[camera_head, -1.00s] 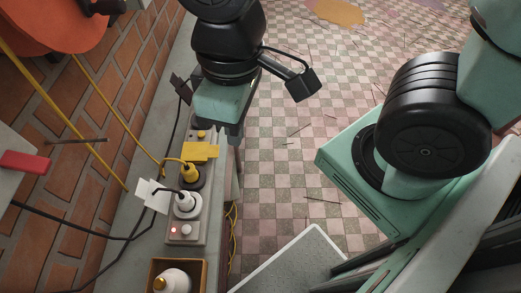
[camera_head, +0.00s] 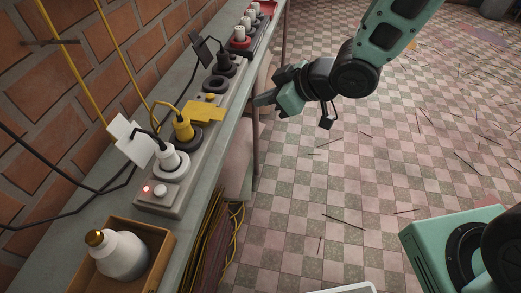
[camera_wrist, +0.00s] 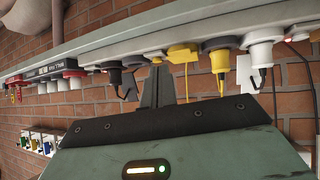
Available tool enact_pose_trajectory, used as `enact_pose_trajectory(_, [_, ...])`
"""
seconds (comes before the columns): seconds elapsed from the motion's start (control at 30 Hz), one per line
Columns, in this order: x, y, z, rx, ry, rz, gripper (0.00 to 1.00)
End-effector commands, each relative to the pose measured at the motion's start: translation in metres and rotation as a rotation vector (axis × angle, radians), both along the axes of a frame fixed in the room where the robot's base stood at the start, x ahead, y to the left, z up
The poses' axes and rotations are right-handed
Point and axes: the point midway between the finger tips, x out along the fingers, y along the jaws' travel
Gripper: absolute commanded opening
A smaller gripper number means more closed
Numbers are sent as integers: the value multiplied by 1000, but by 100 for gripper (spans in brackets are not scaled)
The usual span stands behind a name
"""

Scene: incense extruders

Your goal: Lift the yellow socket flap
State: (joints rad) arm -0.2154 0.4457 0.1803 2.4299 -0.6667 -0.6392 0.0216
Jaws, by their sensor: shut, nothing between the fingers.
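The yellow flap (camera_head: 203,112) lies about flat on the grey socket strip (camera_head: 178,205), just beyond the yellow plug (camera_head: 183,130). Its edge reaches toward the right side of the strip. My gripper (camera_head: 262,99) is shut and empty, out past the shelf's right edge, to the right of the flap and apart from it. In the wrist view, the shut fingers (camera_wrist: 160,84) point up toward the strip. The flap (camera_wrist: 183,52) shows there just right of the fingertips, with the yellow plug (camera_wrist: 219,75) further right.
A white plug (camera_head: 168,158) and a black plug (camera_head: 224,63) stand in the strip, with cables on its wall side. A wooden box with a white bottle (camera_head: 119,255) stands at the near end. Red-based sockets (camera_head: 241,36) lie at the far end.

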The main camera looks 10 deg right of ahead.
Motion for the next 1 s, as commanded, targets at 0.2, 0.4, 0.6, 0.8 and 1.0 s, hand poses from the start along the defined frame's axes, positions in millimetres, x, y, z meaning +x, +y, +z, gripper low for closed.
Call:
enact_pose_trajectory(0.2, [6, 10, -76, 270, -82, 157, 0])
enact_pose_trajectory(0.4, [0, 11, -87, 399, -102, 223, 0])
enact_pose_trajectory(0.6, [1, 16, -83, 417, -106, 233, 0])
enact_pose_trajectory(0.8, [5, 28, -81, 414, -107, 234, 0])
enact_pose_trajectory(1.0, [10, 43, -78, 415, -106, 233, 0])
